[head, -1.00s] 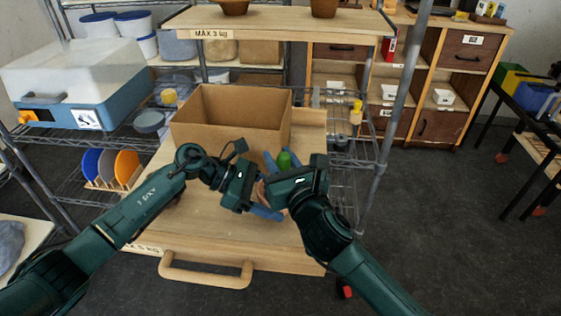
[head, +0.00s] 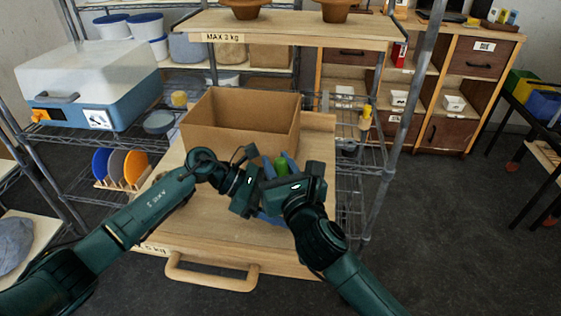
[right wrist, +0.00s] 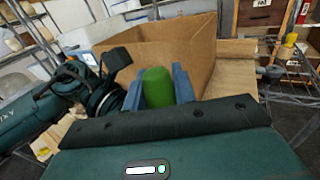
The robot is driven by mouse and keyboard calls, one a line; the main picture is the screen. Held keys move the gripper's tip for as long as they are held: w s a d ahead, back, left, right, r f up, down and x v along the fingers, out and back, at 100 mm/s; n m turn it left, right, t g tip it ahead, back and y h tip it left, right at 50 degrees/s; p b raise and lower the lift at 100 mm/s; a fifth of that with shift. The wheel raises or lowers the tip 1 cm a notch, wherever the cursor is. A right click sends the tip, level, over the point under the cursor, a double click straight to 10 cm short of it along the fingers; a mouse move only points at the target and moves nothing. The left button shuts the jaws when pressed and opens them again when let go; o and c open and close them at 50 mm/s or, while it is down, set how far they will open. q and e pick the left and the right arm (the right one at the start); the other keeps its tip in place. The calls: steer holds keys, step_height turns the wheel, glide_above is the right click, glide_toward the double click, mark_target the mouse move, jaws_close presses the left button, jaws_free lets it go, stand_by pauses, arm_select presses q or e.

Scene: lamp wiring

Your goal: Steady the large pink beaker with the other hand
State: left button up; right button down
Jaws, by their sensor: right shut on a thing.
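My right gripper (head: 281,170) has blue fingers on both sides of a green, round-topped thing (head: 281,164). The right wrist view shows the green thing (right wrist: 157,88) upright between the two blue fingers, its lower part hidden by my gripper's dark body. My left gripper (head: 262,195) is close beside the right one, over the wooden tray surface. Its fingertips are mostly hidden, so its opening and any hold cannot be made out. No large pink beaker can be clearly made out.
An open cardboard box (head: 240,140) stands just behind the grippers on the wooden tray (head: 215,235). A shelf (head: 300,30) with brown pots is above and behind. A grey post (head: 405,120) rises on the right. The tray's front left is clear.

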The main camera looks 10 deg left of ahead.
arm_select(q)
steer(key=shift+w, duration=0.1)
arm_select(e)
steer(key=shift+s, duration=0.55)
arm_select(q)
steer(key=shift+w+a+r, duration=0.1)
arm_select(e)
steer(key=shift+s+d+f, duration=0.15)
steer(key=shift+s+d, duration=0.05)
steer(key=shift+d, duration=0.35)
arm_select(q)
steer(key=shift+w, duration=0.1)
arm_select(e)
steer(key=shift+w+d, duration=0.3)
steer(key=shift+d, duration=0.2)
arm_select(q)
steer(key=shift+a, duration=0.1)
steer(key=shift+s, duration=0.2)
arm_select(e)
steer(key=shift+w+a+r, duration=0.3)
steer(key=shift+w+a, duration=0.15)
steer(key=shift+w, duration=0.05)
arm_select(q)
steer(key=shift+d, duration=0.2)
arm_select(e)
steer(key=shift+r, duration=4.95)
